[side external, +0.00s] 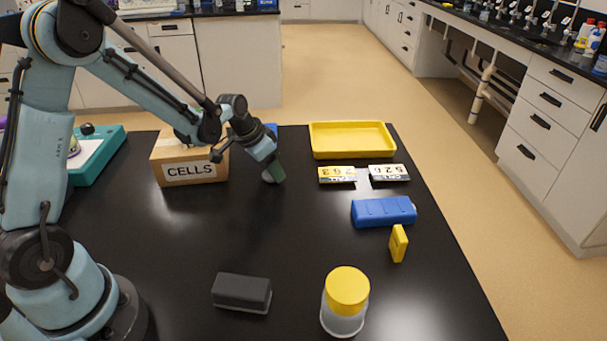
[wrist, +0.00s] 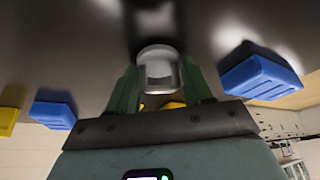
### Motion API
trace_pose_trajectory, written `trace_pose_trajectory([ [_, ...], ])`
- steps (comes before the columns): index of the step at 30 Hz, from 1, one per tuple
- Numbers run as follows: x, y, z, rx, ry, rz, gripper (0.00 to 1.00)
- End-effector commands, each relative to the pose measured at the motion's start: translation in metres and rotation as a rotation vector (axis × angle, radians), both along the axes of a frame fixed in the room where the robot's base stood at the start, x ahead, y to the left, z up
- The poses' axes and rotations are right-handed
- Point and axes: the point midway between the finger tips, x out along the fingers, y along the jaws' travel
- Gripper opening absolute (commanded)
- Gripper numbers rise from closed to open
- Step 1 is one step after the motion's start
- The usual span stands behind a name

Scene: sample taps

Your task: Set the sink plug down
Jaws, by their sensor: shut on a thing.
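My gripper (side external: 277,175) is low over the black bench, to the right of the CELLS box. In the wrist view my gripper (wrist: 159,85) has its two green fingers on either side of a pale grey, rounded sink plug (wrist: 158,66), shut on it. In the side external view only a small pale part of the sink plug (side external: 267,177) shows beside the fingers. It is at or just above the bench top; I cannot tell whether it touches.
A cardboard box marked CELLS (side external: 190,168) stands left of my gripper. A yellow tray (side external: 352,153), number blocks (side external: 388,173), a blue block (side external: 384,212) and a yellow piece (side external: 398,243) are to the right. A yellow-lidded jar (side external: 345,308) and dark block (side external: 242,293) stand in front. The bench middle is clear.

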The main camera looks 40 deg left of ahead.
Motion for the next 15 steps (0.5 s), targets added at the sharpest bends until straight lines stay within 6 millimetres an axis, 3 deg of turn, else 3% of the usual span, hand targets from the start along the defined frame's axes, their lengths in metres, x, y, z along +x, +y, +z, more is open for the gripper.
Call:
trace_pose_trajectory([
  [9, 0.0000, -0.0002, -0.0030, 0.000, 0.000, 0.000, 0.15],
  [10, 0.0000, -0.0002, -0.0026, 0.000, 0.000, 0.000, 0.55],
  [14, 0.0000, -0.0002, -0.0024, 0.000, 0.000, 0.000, 0.75],
  [15, 0.0000, -0.0002, -0.0024, 0.000, 0.000, 0.000, 0.76],
])
